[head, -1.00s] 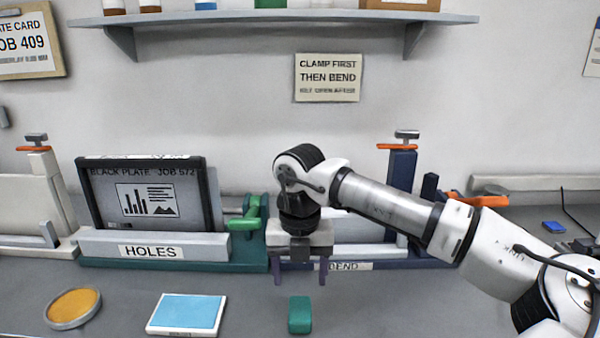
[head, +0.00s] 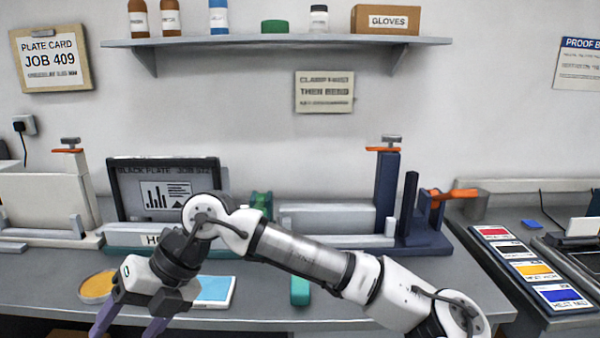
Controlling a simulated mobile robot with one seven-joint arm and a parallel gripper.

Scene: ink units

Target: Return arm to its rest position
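My arm (head: 310,260) reaches across the bench from the lower right to the lower left. My gripper (head: 129,327) hangs in front of the bench's left part, at the bottom edge of the head view. Its two purple fingers are spread apart, with nothing seen between them. The very tips are at or past the picture's edge.
A yellow round pad (head: 97,287), a blue-topped pad (head: 215,289) and a green block (head: 300,292) lie near my arm. Behind are the black plate unit (head: 150,180) and the blue bending unit (head: 387,195). Ink cards (head: 530,262) lie at right.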

